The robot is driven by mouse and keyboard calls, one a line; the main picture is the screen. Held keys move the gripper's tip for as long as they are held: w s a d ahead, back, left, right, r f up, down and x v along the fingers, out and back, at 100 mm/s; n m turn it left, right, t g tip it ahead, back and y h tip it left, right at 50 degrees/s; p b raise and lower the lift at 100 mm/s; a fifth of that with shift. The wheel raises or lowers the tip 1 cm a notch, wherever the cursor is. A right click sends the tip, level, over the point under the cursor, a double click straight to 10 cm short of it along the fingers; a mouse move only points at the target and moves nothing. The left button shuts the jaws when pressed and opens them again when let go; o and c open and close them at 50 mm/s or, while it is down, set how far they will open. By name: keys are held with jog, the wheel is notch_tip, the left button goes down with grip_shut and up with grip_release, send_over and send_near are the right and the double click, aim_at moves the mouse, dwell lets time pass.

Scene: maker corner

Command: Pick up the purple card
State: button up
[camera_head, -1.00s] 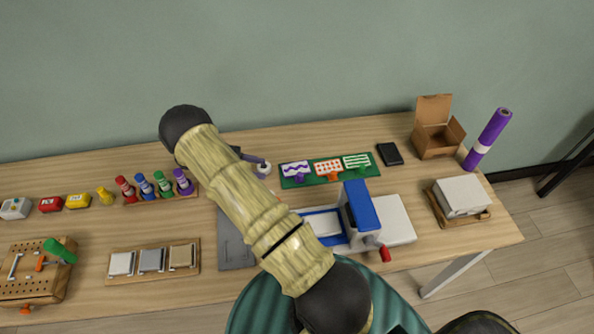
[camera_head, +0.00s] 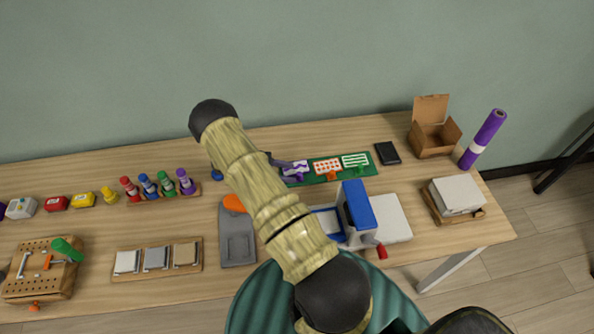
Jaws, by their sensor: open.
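The purple card (camera_head: 299,166) is a white card with a purple wavy pattern. It stands at the left end of a green strip (camera_head: 371,169) with a purple holder piece at its foot. My gripper (camera_head: 289,164) is at the card's left side and overlaps its left part in the picture. The jaws are open, but my arm hides most of the gripper. I cannot tell whether it touches the card. A red-dotted card (camera_head: 326,166) and a green-striped card (camera_head: 355,160) stand to the right on the same strip.
A blue and white machine (camera_head: 358,212) with a red-tipped crank stands in front of the strip. A black phone-like slab (camera_head: 387,153), an open cardboard box (camera_head: 435,138) and a purple roll (camera_head: 483,139) are to the right. Grey tool (camera_head: 237,243) lies left of my arm.

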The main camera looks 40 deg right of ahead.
aim_at(299, 173)
jog(key=p+x, duration=0.2)
jog(key=x, duration=0.1)
jog(key=shift+s+d, duration=0.3)
jog(key=shift+s+d+f, duration=0.15)
jog(key=shift+d+f, duration=0.1)
jog(key=shift+d, duration=0.1)
jog(key=shift+c, duration=0.3)
grip_shut()
